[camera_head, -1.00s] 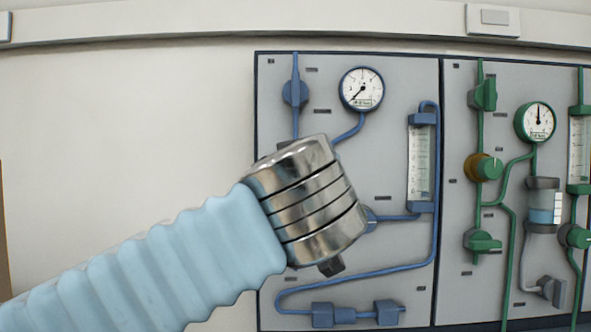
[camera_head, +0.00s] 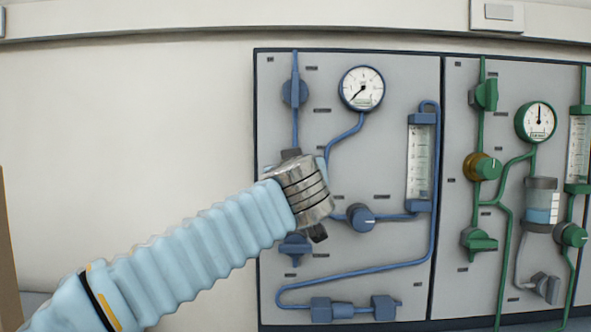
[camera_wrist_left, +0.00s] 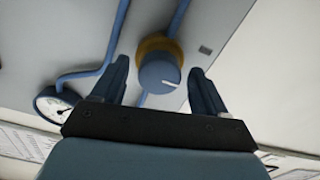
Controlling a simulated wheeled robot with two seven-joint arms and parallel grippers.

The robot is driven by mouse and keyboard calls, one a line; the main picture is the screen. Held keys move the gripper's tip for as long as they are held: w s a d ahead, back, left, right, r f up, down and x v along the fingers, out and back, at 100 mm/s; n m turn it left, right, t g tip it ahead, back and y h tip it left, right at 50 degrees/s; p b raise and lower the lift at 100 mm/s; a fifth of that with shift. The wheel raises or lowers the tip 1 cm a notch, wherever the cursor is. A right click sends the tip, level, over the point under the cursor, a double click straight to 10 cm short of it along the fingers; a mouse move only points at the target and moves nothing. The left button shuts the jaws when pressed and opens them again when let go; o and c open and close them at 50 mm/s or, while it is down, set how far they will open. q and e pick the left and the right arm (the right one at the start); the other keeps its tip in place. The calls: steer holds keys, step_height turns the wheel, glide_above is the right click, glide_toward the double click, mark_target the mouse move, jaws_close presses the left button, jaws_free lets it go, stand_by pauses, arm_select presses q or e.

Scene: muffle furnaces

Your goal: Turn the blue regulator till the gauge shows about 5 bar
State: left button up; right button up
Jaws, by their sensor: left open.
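The blue regulator (camera_wrist_left: 158,76) is a round blue knob with a white mark and a brass-coloured ring behind it. In the left wrist view it sits between the spread fingers of my left gripper (camera_wrist_left: 159,69), with a gap on each side. In the head view my left arm and wrist hide the regulator and the fingers. The blue-rimmed gauge (camera_head: 361,88) is above and right of my wrist. Its needle points down-left, toward the low end of the scale; the figures are too small to read. The gauge also shows in the left wrist view (camera_wrist_left: 54,104).
The blue panel also has an upper valve (camera_head: 294,93), a lower-right knob (camera_head: 362,218), a lower valve (camera_head: 295,247) and a flow tube (camera_head: 419,160). A green panel with its own gauge (camera_head: 536,121) is at the right. The wall at left is bare.

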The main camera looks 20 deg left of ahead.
arm_select(q)
steer(key=shift+c, duration=0.3)
steer(key=c, duration=1)
steer(key=shift+m, duration=0.3)
steer(key=shift+d+m+p, duration=0.1)
steer(key=shift+m+p, duration=1.45)
steer(key=shift+m, duration=11.55)
